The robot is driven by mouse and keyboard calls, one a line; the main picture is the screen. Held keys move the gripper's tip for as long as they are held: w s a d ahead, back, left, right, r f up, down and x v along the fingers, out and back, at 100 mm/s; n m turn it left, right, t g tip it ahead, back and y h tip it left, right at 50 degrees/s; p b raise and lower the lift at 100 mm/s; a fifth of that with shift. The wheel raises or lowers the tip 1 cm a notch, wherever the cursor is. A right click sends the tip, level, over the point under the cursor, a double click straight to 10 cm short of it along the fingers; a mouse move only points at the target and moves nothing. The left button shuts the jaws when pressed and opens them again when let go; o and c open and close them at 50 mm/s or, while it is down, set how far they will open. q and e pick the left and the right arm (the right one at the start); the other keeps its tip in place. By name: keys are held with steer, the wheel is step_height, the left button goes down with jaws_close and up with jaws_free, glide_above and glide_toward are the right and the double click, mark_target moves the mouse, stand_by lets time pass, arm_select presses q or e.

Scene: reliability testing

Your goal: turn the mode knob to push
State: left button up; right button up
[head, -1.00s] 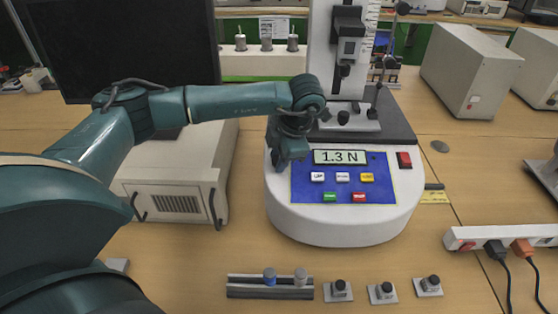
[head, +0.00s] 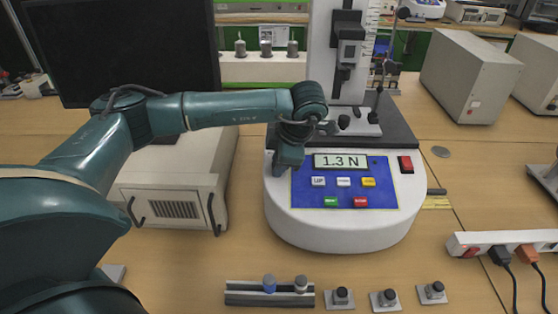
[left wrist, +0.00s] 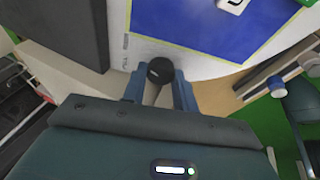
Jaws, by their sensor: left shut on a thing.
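The mode knob (left wrist: 160,71) is a round black knob on the white tester body, beside the blue panel, in the left wrist view. My left gripper (left wrist: 160,85) has its two blue fingers on either side of the knob and is shut on it. In the head view my left gripper (head: 287,160) is at the left edge of the tester's panel and hides the knob. The white tester (head: 345,232) has a blue panel with a display reading 1.3 N (head: 340,161). Which mode the knob points to cannot be read. My right gripper is not in view.
A red switch (head: 405,164) is at the panel's right. A grey-white box (head: 170,195) stands close on the left. A rail (head: 245,293) and several small fixtures (head: 340,297) lie at the front. A power strip (head: 510,240) is at right.

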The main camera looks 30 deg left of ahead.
arm_select(q)
steer(key=o, duration=1)
steer(key=shift+c, duration=0.2)
steer(key=shift+r, duration=0.15)
steer(key=shift+d+r, duration=0.2)
steer(key=shift+r, duration=0.1)
steer(key=v, duration=1.2)
steer(key=shift+s+d, duration=0.1)
